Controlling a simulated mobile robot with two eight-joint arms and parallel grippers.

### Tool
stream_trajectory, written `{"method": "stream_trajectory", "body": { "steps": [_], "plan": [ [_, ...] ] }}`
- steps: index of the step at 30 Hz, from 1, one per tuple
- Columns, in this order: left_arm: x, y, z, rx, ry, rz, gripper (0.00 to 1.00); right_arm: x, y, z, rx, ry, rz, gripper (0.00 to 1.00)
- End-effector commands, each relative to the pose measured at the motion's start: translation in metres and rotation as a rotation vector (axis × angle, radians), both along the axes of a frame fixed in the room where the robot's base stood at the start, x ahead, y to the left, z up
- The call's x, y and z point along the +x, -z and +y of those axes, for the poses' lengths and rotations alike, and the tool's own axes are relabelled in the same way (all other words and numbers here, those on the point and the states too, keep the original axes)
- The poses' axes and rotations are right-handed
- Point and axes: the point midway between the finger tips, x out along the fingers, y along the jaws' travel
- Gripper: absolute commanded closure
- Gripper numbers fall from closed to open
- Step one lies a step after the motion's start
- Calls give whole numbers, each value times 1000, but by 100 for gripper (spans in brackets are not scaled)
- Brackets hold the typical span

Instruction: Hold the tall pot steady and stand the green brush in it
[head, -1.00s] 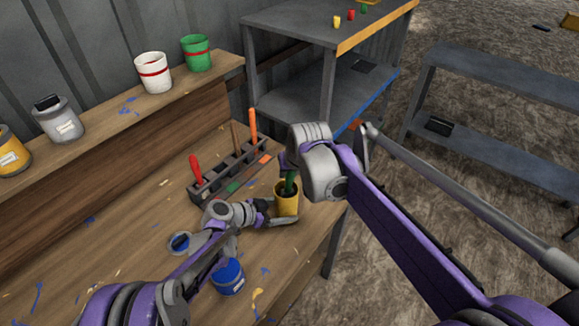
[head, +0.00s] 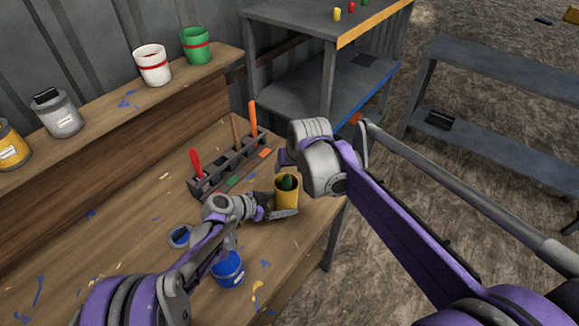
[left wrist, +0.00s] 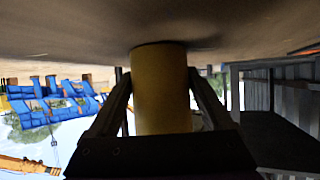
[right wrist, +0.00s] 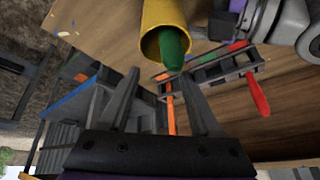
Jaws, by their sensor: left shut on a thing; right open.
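The tall yellow pot (head: 287,198) stands upright near the right end of the workbench. My left gripper (head: 278,212) is shut on it from the left side; the left wrist view shows the pot (left wrist: 162,90) between both fingers. The green brush (head: 288,183) is inside the pot, with its green end at the mouth; the right wrist view shows it too (right wrist: 173,48). Its lower part is hidden by the pot wall. My right gripper (right wrist: 160,95) is open and empty, just above and beside the pot's mouth, apart from the brush.
A dark tool rack (head: 230,165) with a red-handled tool (head: 196,161) and an orange one (head: 253,117) stands behind the pot. A blue can (head: 228,269) is at the front. Several paint cans line the raised shelf. A grey shelf unit (head: 300,80) stands beyond the bench.

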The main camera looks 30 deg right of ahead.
Motion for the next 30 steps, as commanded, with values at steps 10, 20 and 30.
{"method": "stream_trajectory", "body": {
  "steps": [10,20,30],
  "plan": [
    [0,0,0,0,0,0,47,-28,-51,5,0,1,0,36],
    [0,0,0,0,0,0,47,-53,-98,9,0,0,0,36],
    [0,0,0,0,0,0,47,-56,-104,9,0,0,0,36]
  ]
}}
